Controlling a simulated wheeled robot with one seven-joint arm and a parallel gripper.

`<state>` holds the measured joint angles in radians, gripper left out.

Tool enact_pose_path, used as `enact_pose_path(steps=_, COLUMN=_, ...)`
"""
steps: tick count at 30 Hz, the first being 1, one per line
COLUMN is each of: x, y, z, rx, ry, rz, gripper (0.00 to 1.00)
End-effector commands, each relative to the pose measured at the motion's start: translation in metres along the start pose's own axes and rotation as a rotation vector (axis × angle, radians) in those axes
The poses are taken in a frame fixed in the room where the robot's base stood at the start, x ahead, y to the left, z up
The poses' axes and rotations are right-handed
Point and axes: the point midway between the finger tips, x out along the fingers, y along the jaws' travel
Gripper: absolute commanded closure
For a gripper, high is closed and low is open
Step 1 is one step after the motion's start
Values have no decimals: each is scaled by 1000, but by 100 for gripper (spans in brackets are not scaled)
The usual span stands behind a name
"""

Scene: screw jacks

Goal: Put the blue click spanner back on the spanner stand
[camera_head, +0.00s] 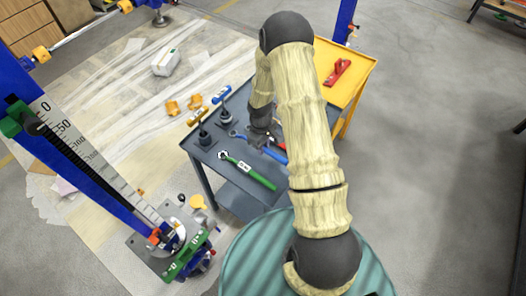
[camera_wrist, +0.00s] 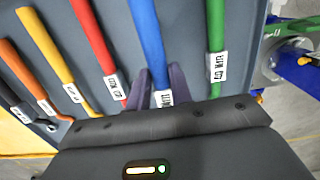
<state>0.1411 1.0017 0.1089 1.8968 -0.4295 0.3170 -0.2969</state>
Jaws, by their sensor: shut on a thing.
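The blue click spanner (camera_wrist: 147,40) runs between the two fingers of my gripper (camera_wrist: 160,80) in the wrist view, with a white label close to the palm. My gripper (camera_head: 259,138) is shut on it. In the head view part of the blue spanner (camera_head: 277,153) shows low over the dark grey table top (camera_head: 205,158); my arm hides the rest. I cannot tell whether the spanner touches the surface. A green spanner (camera_head: 247,171) lies beside it, nearer the front; it also shows in the wrist view (camera_wrist: 216,35). I cannot clearly make out the spanner stand.
Red (camera_wrist: 94,35), yellow (camera_wrist: 45,45) and other spanners lie left of the blue one in the wrist view. Two dark upright pieces (camera_head: 204,136) stand at the table's left. A yellow bench (camera_head: 358,68) holds a red tool (camera_head: 338,72). A blue screw jack (camera_head: 22,85) stands at left.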

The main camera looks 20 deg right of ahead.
Motion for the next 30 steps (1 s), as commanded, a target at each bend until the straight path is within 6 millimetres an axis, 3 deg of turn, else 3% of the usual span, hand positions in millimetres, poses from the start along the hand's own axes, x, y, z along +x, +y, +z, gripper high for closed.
enact_pose_path(steps=5, x=7, y=1, z=0, rx=2, ry=0, rz=0, gripper=100)
enact_pose_path(steps=12, x=37, y=1, z=0, rx=4, ry=-2, rz=-1, gripper=100)
enact_pose_path(steps=24, x=44, y=4, z=1, rx=10, ry=1, rz=0, gripper=100)
enact_pose_path(steps=25, x=44, y=4, z=1, rx=10, ry=0, rz=-1, gripper=75)
enact_pose_path(steps=28, x=43, y=3, z=0, rx=8, ry=0, rz=-1, gripper=57)
enact_pose_path(steps=30, x=43, y=2, z=0, rx=6, ry=0, rz=-1, gripper=57)
